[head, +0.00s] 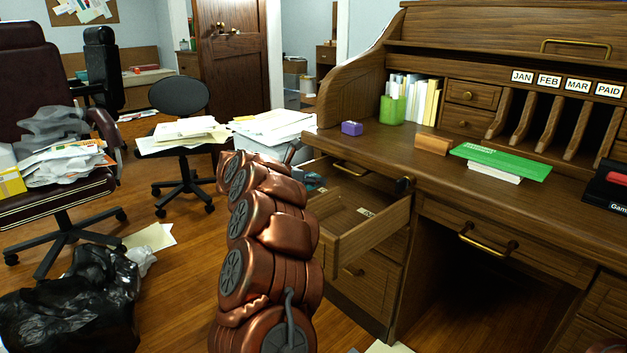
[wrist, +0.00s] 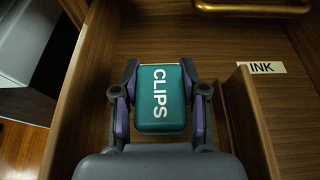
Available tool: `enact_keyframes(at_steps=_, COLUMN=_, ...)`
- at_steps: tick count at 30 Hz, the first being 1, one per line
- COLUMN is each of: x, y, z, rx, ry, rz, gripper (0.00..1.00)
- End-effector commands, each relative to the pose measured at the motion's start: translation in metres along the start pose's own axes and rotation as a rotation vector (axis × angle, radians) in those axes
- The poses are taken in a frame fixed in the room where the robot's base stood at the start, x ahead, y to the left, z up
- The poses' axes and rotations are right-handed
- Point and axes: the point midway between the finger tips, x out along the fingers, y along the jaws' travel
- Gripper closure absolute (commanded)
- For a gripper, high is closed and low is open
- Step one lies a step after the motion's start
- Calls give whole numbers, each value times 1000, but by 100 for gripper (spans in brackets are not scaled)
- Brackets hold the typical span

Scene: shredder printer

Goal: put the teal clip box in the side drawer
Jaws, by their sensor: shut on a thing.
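The teal clip box (wrist: 160,97), lettered CLIPS in white, sits between the two fingers of my gripper (wrist: 160,84) in the wrist view. The fingers press on its left and right sides. The side drawer (head: 376,228) is pulled out of the wooden desk at its left end. My gripper and the box are over the left part of the drawer, left of a wooden divider (wrist: 250,122). The box's underside is hidden, so I cannot tell whether it touches the drawer floor. In the head view my arm hides much of the drawer's left side.
An INK label (wrist: 262,68) lies right of the divider. A purple box (head: 351,128), a green pen holder (head: 393,109) and a brown block (head: 433,145) stand on the desk. Paper stacks (head: 275,126) lie behind the drawer. A black bag (head: 75,300) is on the floor.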

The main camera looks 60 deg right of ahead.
Motion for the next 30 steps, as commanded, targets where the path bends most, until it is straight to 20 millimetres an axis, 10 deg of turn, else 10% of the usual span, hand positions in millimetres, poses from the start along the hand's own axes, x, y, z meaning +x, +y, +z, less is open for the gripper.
enact_keyframes(at_steps=3, x=0, y=0, z=0, rx=0, ry=-1, rz=0, gripper=93)
enact_keyframes(at_steps=4, x=0, y=0, z=0, rx=0, ry=0, rz=0, gripper=55)
enact_keyframes(at_steps=10, x=0, y=0, z=0, rx=0, ry=0, rz=0, gripper=34)
enact_keyframes(at_steps=30, x=-13, y=1, z=13, rx=-3, ry=0, rz=3, gripper=33)
